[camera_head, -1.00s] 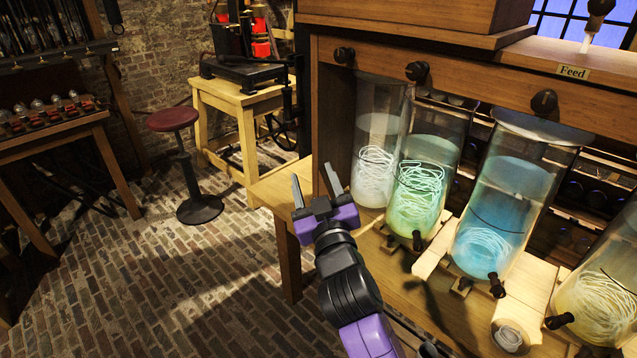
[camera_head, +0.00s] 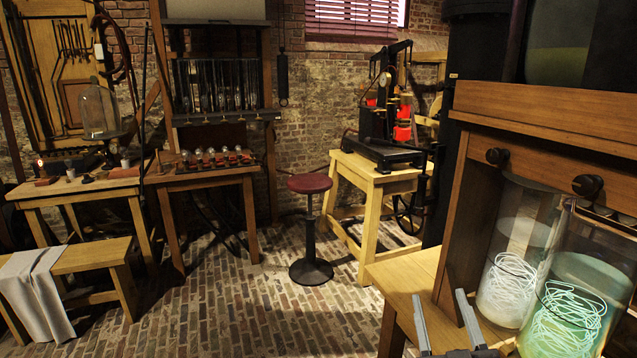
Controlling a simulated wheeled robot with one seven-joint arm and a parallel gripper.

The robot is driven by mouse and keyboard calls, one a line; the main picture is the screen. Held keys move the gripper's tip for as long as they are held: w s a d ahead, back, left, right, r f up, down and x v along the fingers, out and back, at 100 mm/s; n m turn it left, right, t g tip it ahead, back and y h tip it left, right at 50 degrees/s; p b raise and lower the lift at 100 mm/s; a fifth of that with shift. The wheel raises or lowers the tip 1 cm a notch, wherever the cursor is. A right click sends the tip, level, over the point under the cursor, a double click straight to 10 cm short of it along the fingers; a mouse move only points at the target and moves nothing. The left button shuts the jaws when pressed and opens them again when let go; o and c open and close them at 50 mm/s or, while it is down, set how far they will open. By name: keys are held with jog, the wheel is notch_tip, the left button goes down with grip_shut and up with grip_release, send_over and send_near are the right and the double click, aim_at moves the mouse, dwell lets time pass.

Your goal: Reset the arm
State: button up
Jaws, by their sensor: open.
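My gripper (camera_head: 444,318) shows at the bottom edge, right of centre, with its two grey fingers pointing up and apart. It is open, and nothing shows between the fingers. Most of my arm is out of the frame. The gripper appears in front of the wooden bench (camera_head: 408,283), left of a glass jar with white coils (camera_head: 505,285). A jar with green coils (camera_head: 565,318) stands at the lower right, cut by the frame. I cannot tell the exact gap between the gripper and the bench.
A red-topped stool (camera_head: 310,185) stands mid-floor. A pale table (camera_head: 372,180) with a black and red machine (camera_head: 385,110) is behind it. Work tables (camera_head: 210,178) and a bench with a grey cloth (camera_head: 35,295) are at left. The brick floor (camera_head: 250,310) between is clear.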

jog(key=s+f+g, duration=0.2)
jog(key=s+f, duration=0.2)
jog(key=s, duration=0.9)
jog(key=s+f+m+g+y, duration=0.1)
jog(key=s+f, duration=0.4)
jog(key=s, duration=0.8)
jog(key=s+f+m+g, duration=0.1)
jog(key=s+f+g, duration=0.2)
jog(key=s, duration=1.1)
notch_tip(320, 180, down, 2)
jog(key=shift+a+f, duration=0.25)
